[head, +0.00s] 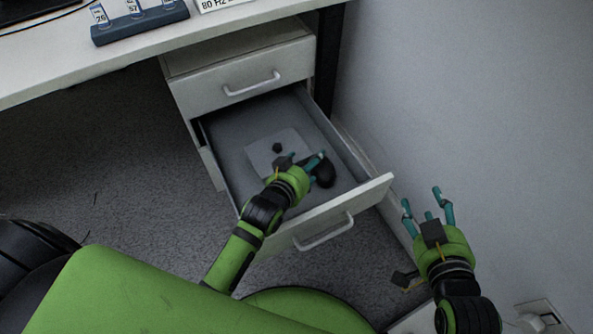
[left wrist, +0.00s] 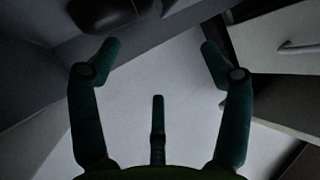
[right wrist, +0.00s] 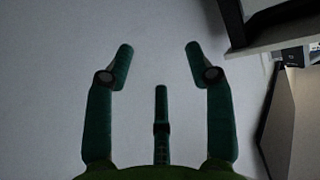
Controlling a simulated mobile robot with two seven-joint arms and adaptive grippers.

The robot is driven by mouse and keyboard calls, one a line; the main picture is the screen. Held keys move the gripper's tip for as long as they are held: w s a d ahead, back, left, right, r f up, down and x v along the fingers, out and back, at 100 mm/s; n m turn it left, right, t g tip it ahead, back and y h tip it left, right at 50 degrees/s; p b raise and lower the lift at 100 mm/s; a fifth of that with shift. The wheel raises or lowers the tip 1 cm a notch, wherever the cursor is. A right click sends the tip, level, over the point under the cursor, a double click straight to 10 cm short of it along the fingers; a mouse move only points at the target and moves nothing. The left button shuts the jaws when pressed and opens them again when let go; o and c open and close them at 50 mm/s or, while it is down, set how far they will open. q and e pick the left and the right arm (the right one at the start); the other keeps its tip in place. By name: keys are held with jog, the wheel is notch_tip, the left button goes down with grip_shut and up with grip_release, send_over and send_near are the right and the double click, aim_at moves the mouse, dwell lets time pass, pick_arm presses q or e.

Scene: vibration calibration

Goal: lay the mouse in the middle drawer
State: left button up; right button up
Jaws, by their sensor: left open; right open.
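The black mouse (head: 324,173) lies in the pulled-out middle drawer (head: 342,206), towards its right side. My left gripper (head: 314,160) is open inside or just above the drawer, its fingertips close beside the mouse. I cannot tell whether they touch it. In the left wrist view the left gripper (left wrist: 160,58) is open with nothing between its fingers; rounded dark shapes are cut off at the top edge. My right gripper (head: 426,203) is open and empty to the right of the drawer, near the wall. It also shows open in the right wrist view (right wrist: 158,60).
A light grey square thing with a small dark piece on it (head: 262,153) lies in the drawer. The top drawer (head: 245,80) is shut above. The desk (head: 70,62) carries a blue holder (head: 140,22) and a label card. The grey wall (head: 460,90) bounds the right side.

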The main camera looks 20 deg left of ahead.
pick_arm(q)
jog(key=p+v, duration=0.1)
jog(key=v, duration=0.5)
jog(key=shift+p, duration=0.35)
pick_arm(e)
jog(key=s+d+f+m+g+h, duration=0.1)
jog(key=s+d+f+g+h, duration=0.1)
jog(key=s+d+f+g, duration=0.2)
jog(key=s+f+g, duration=0.3)
jog(key=s+f, duration=0.1)
jog(key=shift+s+d+f, duration=0.2)
jog(key=shift+s+f, duration=0.05)
pick_arm(q)
jog(key=shift+w, duration=0.1)
jog(key=shift+c, duration=0.5)
